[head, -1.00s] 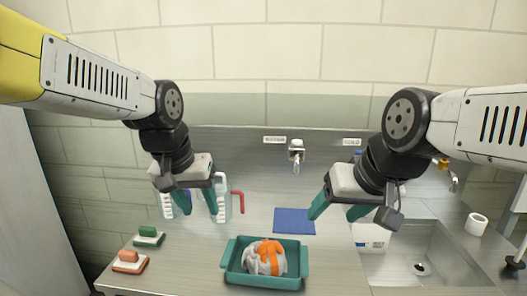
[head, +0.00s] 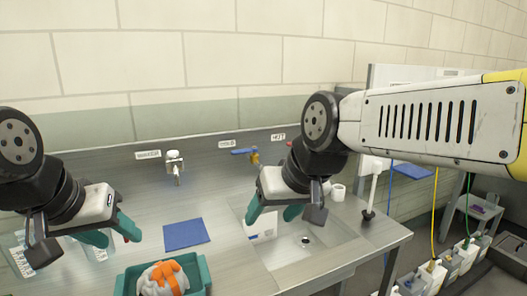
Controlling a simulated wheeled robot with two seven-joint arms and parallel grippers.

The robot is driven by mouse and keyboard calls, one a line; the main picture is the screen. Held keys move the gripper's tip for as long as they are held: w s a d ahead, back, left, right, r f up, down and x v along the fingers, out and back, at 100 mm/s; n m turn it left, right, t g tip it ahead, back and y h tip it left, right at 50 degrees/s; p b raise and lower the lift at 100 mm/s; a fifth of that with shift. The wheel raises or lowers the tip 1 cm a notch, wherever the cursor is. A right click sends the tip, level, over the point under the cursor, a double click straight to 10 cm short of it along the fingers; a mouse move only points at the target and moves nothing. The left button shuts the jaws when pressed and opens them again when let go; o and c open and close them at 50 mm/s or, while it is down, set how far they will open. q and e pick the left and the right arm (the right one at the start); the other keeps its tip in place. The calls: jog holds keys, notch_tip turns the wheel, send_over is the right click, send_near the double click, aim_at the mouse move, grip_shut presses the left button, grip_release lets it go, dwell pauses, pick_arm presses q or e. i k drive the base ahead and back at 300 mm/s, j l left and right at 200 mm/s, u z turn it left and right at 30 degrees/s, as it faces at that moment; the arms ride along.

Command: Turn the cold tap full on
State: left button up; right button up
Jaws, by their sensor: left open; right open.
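The cold tap (head: 246,152) is on the back wall under a sign that reads COLD (head: 227,143). It has a blue lever, lying roughly level and pointing left, and a brass body. I see no clear water stream from it. My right gripper (head: 273,213) is open and empty, below the tap in the picture and in front of the sink, with fingers pointing down; it is apart from the tap. My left gripper (head: 112,232) is open at the lower left, far from the tap. My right arm hides part of the wall beside the HOT sign (head: 278,137).
The sink (head: 310,238) is sunk into the steel counter below the tap. A white tap (head: 175,166) stands to the left. A white mug (head: 338,192) is right of the sink.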

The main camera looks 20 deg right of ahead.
aim_at(244, 151)
jog(key=z, duration=0.4)
jog(key=i+l+z, duration=0.25)
jog(key=l+z, duration=0.25)
jog(key=i, duration=0.05)
